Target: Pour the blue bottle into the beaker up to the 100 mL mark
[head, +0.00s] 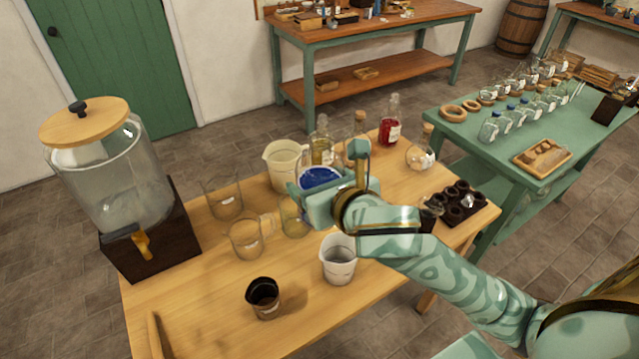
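The blue bottle (320,178) shows only as a patch of deep blue at my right gripper. The hand and fingers hide most of it. My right gripper (316,203) reaches in from the right over the middle of the table, right at the blue bottle. I cannot tell whether the fingers are closed on it. A pale beaker (338,262) with a spout stands upright nearer me, just below my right wrist in the picture. Its marks are too small to read. Clear glass vessels (247,238) stand to the left. My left gripper is not in view.
A large glass dispenser (115,185) stands at the table's left. A dark cup (263,298) stands at the front. A cream pitcher (284,165), a yellowish bottle (322,148) and a red bottle (390,128) stand behind. A dark holed rack (462,203) lies right. The front table is mostly clear.

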